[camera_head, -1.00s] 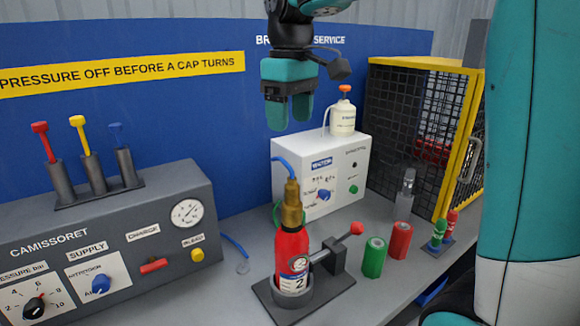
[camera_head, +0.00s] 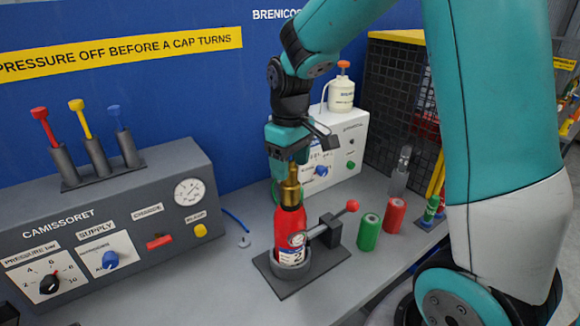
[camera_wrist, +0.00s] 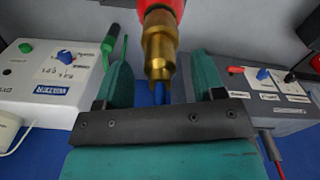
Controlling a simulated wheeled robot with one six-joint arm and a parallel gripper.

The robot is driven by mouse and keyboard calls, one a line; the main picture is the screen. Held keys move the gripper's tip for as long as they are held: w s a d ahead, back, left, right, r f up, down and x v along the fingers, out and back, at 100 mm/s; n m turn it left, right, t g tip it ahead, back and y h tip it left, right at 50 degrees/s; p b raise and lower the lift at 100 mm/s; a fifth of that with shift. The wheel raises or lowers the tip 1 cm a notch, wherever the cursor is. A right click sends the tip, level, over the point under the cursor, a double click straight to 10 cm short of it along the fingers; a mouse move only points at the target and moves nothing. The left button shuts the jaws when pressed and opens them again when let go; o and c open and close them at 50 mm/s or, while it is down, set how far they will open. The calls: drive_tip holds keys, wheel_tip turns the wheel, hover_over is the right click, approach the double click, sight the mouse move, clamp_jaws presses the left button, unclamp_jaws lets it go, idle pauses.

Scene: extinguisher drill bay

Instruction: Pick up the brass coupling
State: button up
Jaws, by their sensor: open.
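The brass coupling (camera_head: 290,190) sits upright on top of the red extinguisher bottle (camera_head: 290,232). In the wrist view the coupling (camera_wrist: 158,48) shows between my two teal fingers, with a gap on each side.
The bottle stands in a clamp stand with a red-knobbed lever (camera_head: 352,206). Green (camera_head: 368,233) and red (camera_head: 394,216) cylinders stand to its right. A white box (camera_head: 345,140) is behind, the grey control panel (camera_head: 120,225) at left, a mesh cage (camera_head: 400,95) at back right.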

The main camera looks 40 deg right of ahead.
drive_tip(key=shift+f, duration=1.25)
drive_tip(key=c, duration=1)
drive_tip(key=shift+c, duration=0.4)
drive_tip(key=shift+r, duration=0.15)
